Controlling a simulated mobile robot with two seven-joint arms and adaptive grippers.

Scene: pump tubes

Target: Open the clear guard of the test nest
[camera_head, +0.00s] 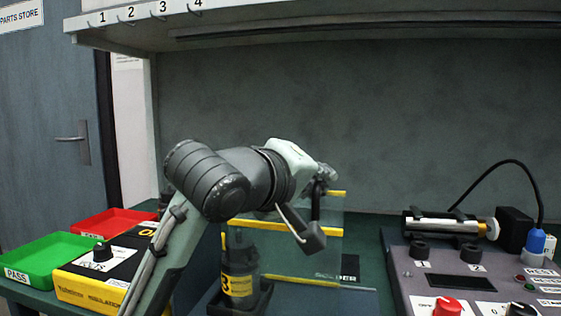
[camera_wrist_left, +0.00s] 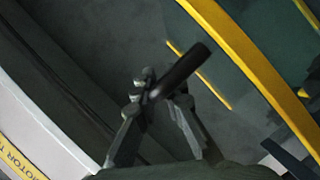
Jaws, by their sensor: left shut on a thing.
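The clear guard (camera_head: 285,257) of the test nest stands in the middle of the bench, a see-through panel with yellow edge strips. A yellow strip of it (camera_wrist_left: 235,60) crosses the wrist view. My left gripper (camera_head: 322,180) is at the guard's upper right; in the left wrist view its fingers (camera_wrist_left: 160,100) are shut on a dark bar-like handle (camera_wrist_left: 185,70). A dark cylinder with a yellow label 3 (camera_head: 239,284) stands upright at the guard's left side. My left arm hides part of the guard. I cannot tell the guard's exact angle. My right gripper is out of view.
A grey control panel (camera_head: 455,283) with knobs and a metal cylinder (camera_head: 443,224) is at right. A yellow switch box (camera_head: 95,270), green tray (camera_head: 45,258) and red tray (camera_head: 110,222) are at left. A numbered shelf (camera_head: 250,14) overhangs the bench.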

